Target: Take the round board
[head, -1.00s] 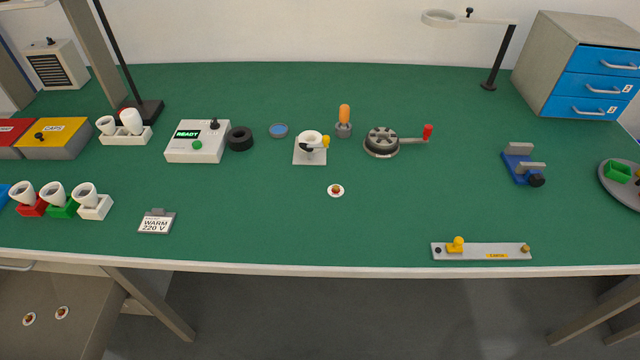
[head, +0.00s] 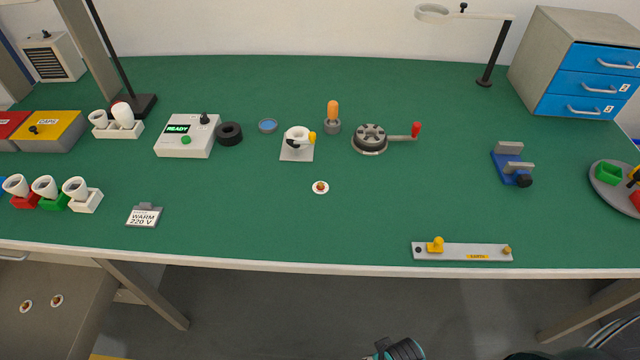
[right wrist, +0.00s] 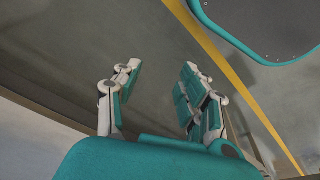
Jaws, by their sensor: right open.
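A small round white board (head: 320,187) with an orange-brown centre lies flat on the green mat, near the middle of the bench. Two similar round boards, one (head: 26,306) and another (head: 57,300), lie on a grey-brown surface below the bench at lower left. My right gripper shows in the right wrist view (right wrist: 160,75), open and empty over the grey floor, with teal and white fingers. A dark and teal part of my right arm shows at the bottom edge of the head view, in front of and apart from the bench. My left gripper is out of view.
Behind the board stand a white holder with a yellow knob (head: 297,155) and a round grey fixture with a red-handled crank (head: 370,140). A grey bar marked EARTH (head: 462,252) lies at the front edge. The mat around the board is clear.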

